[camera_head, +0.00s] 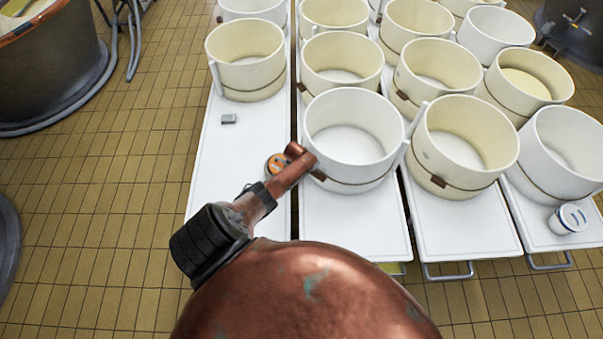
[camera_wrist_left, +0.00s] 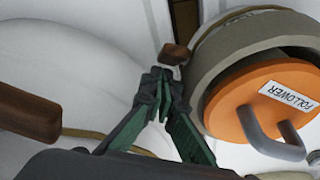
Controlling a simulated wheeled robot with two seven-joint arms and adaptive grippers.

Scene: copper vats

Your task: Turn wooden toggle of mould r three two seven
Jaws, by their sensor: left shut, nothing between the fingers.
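My left gripper (camera_wrist_left: 163,88) shows in the wrist view with its dark green fingers shut and empty. A small brown wooden block (camera_wrist_left: 175,53) sits right at the fingertips; I cannot tell whether they touch. A larger brown wooden bar (camera_wrist_left: 28,112) lies at the left edge, against a white mould wall (camera_wrist_left: 85,70). In the head view the front white mould (camera_head: 352,135) has a brown band and a wooden toggle (camera_head: 319,175) low on its left side. My copper-coloured arm (camera_head: 288,172) reaches beside it and hides the gripper there. No mould number is readable. My right gripper is not in view.
An orange follower (camera_wrist_left: 275,95) with a grey handle is close right of the fingers; its orange top (camera_head: 277,163) shows beside my arm. Other moulds (camera_head: 455,140) crowd behind and right. A small grey block (camera_head: 229,119) lies on the left table (camera_head: 218,165), with free room around it.

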